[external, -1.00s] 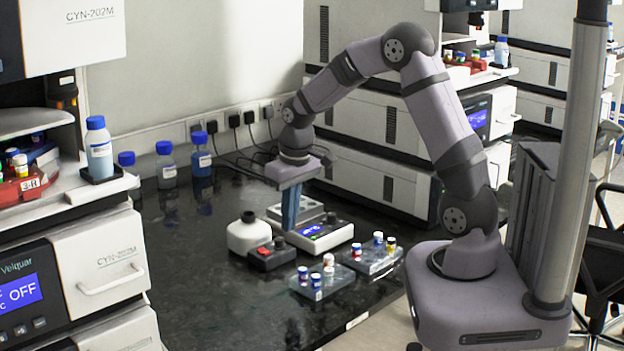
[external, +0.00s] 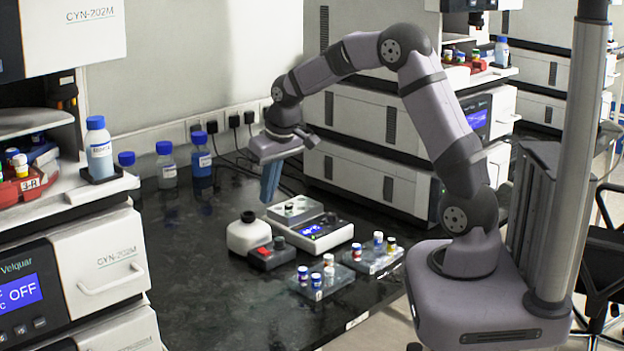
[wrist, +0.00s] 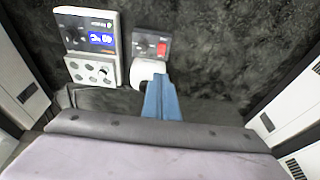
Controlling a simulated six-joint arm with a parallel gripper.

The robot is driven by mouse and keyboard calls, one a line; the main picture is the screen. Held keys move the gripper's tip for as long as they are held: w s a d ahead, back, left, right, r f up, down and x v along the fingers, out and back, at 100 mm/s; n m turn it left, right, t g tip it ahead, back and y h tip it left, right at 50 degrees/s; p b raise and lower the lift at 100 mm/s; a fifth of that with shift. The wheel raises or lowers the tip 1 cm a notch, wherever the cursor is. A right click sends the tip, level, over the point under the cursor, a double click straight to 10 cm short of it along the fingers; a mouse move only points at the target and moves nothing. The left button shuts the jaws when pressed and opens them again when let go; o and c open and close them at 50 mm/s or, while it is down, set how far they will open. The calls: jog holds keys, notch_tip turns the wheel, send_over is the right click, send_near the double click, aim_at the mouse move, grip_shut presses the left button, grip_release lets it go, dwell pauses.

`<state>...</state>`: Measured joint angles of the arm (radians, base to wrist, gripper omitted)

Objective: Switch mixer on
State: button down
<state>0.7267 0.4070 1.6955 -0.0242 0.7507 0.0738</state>
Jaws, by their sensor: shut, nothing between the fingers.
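The switch position is too small to tell. My gripper (external: 267,199), with blue fingers, is shut and empty. It hangs tilted above and behind these devices, touching nothing.
Two clear racks with small vials (external: 322,286) (external: 372,261) stand in front. Blue-capped bottles (external: 201,163) stand at the back left. The bench's front left is clear.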

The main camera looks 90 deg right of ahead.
jog(key=p, duration=0.3)
send_over(265, 250)
jog(key=f, duration=1.1)
jog(key=shift+w+d+f, duration=0.1)
jog(key=shift+w, duration=0.1)
jog(key=shift+f, duration=0.75)
jog(key=shift+f, duration=0.1)
jog(key=shift+w+d+f+b, duration=0.1)
jog(key=shift+f+b, duration=0.15)
jog(key=shift+b, duration=0.1)
jog(key=shift+r, duration=0.15)
jog(key=shift+s+a, duration=0.65)
